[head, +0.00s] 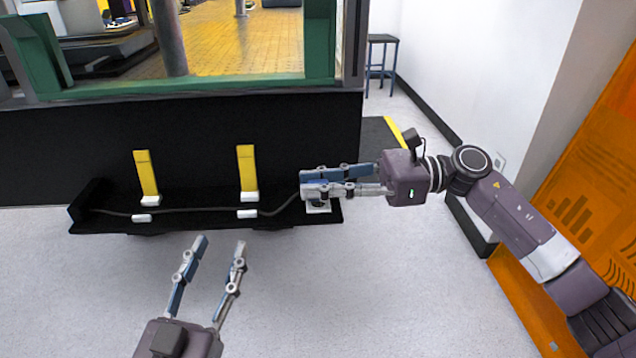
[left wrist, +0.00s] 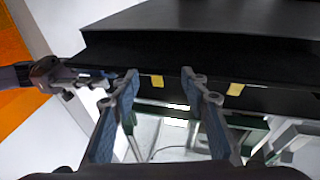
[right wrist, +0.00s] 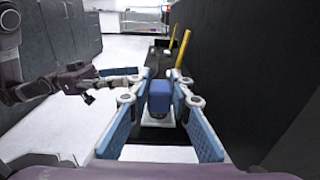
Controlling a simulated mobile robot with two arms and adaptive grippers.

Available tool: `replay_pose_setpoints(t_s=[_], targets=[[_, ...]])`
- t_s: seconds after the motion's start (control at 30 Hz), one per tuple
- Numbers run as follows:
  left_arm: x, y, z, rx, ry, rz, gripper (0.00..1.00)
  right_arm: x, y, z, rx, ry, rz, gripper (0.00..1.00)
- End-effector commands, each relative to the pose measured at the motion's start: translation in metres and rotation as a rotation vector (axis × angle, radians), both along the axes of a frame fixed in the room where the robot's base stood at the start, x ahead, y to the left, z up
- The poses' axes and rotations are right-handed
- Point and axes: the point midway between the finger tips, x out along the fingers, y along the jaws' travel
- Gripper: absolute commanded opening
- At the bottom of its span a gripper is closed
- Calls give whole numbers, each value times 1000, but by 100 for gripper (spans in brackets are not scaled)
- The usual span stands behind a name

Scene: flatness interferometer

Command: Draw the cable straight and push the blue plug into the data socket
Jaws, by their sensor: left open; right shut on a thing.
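A dark cable (head: 185,210) runs along a black shelf (head: 110,222), past two white clips with raised yellow levers (head: 146,172) (head: 247,168). It is straight on the left and bends up on the right toward my right gripper (head: 303,184). That gripper is shut on the blue plug (right wrist: 159,98), which shows between its fingers in the right wrist view; the fingers hide it in the head view. A white piece (head: 319,208) lies below the fingers. My left gripper (head: 220,243) is open and empty in front of the shelf. I cannot make out the data socket.
A black block (head: 88,198) stands at the shelf's left end. A dark panel (head: 60,150) rises behind the shelf, with a green window frame (head: 190,85) above. Pale floor in front of the shelf is clear. An orange panel (head: 590,200) stands at the right.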

Motion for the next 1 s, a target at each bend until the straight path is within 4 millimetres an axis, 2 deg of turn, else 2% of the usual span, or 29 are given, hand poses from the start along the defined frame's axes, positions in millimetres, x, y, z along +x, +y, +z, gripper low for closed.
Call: replay_pose_setpoints(t_s=[1.0], targets=[[-3, -2, 18, -22, -79, -6, 42, 0, 0, -1, 0, -1, 0, 0]])
